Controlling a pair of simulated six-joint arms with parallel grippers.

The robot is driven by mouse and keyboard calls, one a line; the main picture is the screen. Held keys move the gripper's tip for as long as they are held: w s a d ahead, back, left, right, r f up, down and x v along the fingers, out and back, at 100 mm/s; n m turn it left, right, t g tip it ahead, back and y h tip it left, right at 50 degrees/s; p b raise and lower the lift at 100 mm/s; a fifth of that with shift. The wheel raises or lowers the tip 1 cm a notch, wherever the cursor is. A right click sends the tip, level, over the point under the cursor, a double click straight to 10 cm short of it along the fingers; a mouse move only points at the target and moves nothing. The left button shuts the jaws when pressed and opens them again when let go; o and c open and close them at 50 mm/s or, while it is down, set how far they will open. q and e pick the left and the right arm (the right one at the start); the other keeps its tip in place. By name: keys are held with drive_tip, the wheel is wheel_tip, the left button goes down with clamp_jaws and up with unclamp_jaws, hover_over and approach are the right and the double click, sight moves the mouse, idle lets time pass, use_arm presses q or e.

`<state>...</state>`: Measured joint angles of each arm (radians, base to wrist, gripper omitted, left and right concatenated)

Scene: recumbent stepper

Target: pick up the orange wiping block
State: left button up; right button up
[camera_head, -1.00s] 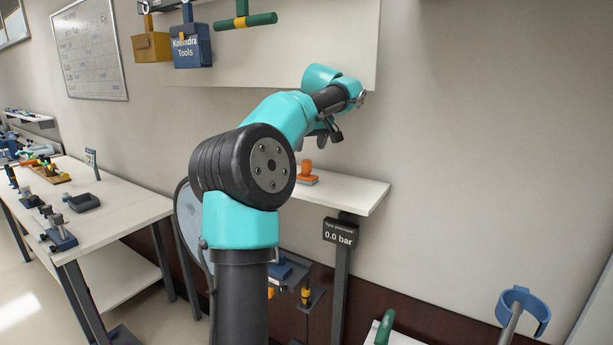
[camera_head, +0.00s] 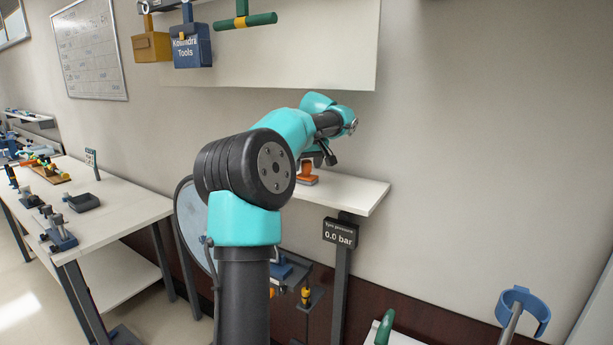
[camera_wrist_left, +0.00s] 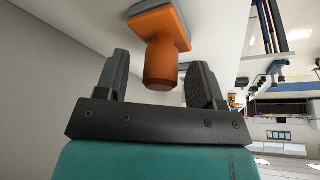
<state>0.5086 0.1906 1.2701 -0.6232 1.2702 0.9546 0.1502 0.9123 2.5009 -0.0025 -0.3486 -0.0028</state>
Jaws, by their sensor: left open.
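The orange wiping block (camera_head: 307,179) sits on the small white wall shelf (camera_head: 350,190) in the head view, with its handle upright. In the left wrist view the block (camera_wrist_left: 162,62) shows its round knob between my two fingers, with the wider orange base and a grey underside beyond. My left gripper (camera_head: 318,162) is above the block, close to its knob; in the wrist view its fingers (camera_wrist_left: 158,80) stand apart on both sides of the knob. I cannot tell whether either finger touches it. My right gripper is not in view.
A sign (camera_head: 340,234) reading 0.0 bar hangs at the shelf's front edge. A white workbench (camera_head: 120,210) with several tools stands at the left. A wall panel (camera_head: 300,50) with hanging tools is above. The shelf's right part is clear.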

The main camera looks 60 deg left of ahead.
use_arm(q)
drive_tip(key=shift+x, duration=0.8)
drive_tip(key=c, duration=1)
drive_tip(key=shift+r, duration=0.15)
